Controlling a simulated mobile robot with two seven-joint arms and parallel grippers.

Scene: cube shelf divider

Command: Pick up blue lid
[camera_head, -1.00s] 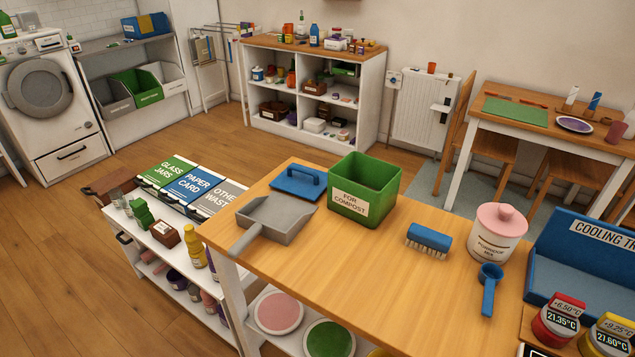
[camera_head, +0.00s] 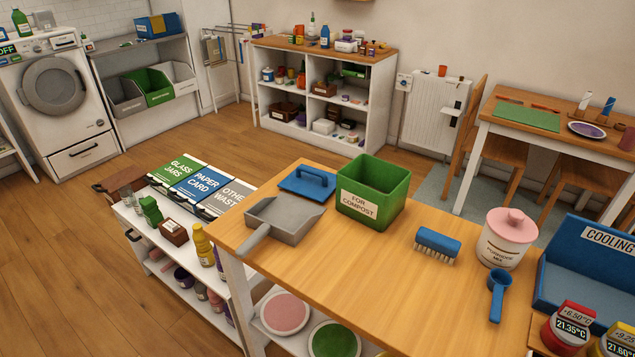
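The blue lid (camera_head: 307,181) lies flat on the wooden table (camera_head: 352,262), near its far left corner. It has a raised blue handle on top. It lies behind the grey dustpan (camera_head: 281,221) and to the left of the green compost box (camera_head: 374,191). Neither of my grippers shows in the head view.
A blue brush (camera_head: 437,245), a pink-topped canister (camera_head: 508,238) and a blue scoop (camera_head: 497,294) stand or lie to the right on the table. A blue cooling tray (camera_head: 585,262) is at the right edge. The table's front middle is clear. A white shelf with bins (camera_head: 204,187) stands left.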

